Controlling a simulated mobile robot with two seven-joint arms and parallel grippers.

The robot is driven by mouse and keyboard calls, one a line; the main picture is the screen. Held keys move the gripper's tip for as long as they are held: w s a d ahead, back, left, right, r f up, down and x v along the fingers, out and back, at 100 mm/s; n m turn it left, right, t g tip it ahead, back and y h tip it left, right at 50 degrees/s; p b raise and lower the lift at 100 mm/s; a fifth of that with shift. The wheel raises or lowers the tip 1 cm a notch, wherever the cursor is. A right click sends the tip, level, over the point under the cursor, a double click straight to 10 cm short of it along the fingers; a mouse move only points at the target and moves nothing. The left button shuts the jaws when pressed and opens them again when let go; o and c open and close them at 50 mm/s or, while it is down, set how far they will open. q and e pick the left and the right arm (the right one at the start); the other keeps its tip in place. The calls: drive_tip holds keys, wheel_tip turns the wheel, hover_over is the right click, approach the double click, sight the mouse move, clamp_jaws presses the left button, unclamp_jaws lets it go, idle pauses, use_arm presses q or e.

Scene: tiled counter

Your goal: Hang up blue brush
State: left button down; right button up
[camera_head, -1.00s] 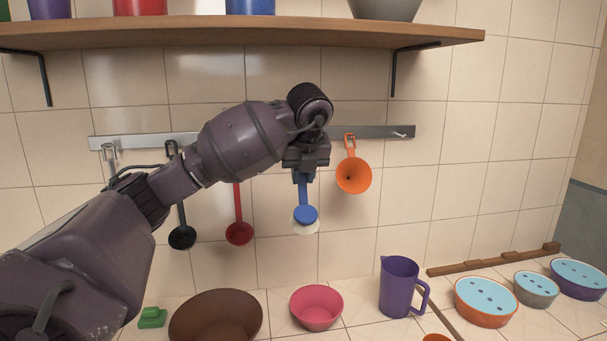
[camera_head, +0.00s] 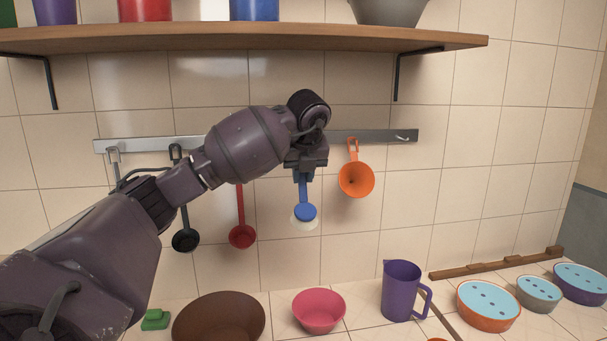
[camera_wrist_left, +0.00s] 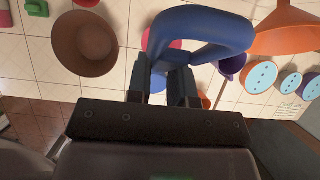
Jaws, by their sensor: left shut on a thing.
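The blue brush (camera_head: 305,211) with pale bristles hangs head-down from my left gripper (camera_head: 304,174), in front of the tiled wall. My left gripper is shut on its handle, just below the metal rail (camera_head: 360,135). In the left wrist view the brush's blue handle loop (camera_wrist_left: 203,33) stands out beyond the fingers (camera_wrist_left: 168,85). The rail carries hooks, and a bare hook (camera_head: 402,138) shows near its right end. My gripper and forearm hide the middle of the rail, so I cannot tell whether the loop touches a hook. My right gripper is not in view.
An orange funnel (camera_head: 356,180) hangs just right of the brush. A red ladle (camera_head: 242,237) and a black ladle (camera_head: 185,240) hang to the left. A wooden shelf (camera_head: 300,36) runs above. Bowls and a purple jug (camera_head: 402,291) stand on the counter below.

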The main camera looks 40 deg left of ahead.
use_arm(q)
drive_tip(key=shift+w+a+f+p, duration=0.2)
drive_tip(key=shift+w+a, duration=0.4)
drive_tip(key=shift+a, duration=0.15)
drive_tip(key=shift+w+a+f+p, duration=0.15)
drive_tip(key=shift+w+a+f, duration=0.1)
drive_tip(key=shift+w+a, duration=0.4)
drive_tip(key=shift+w+a+f+p, duration=0.2)
drive_tip(key=shift+w+a, duration=0.3)
drive_tip(key=shift+a, duration=0.3)
drive_tip(key=c, duration=0.9)
unclamp_jaws()
drive_tip(key=shift+c, duration=0.2)
drive_tip(key=b+v, duration=0.1)
drive_tip(key=v, duration=0.9)
drive_tip(key=shift+s+d+r, duration=0.15)
drive_tip(key=shift+r, duration=0.2)
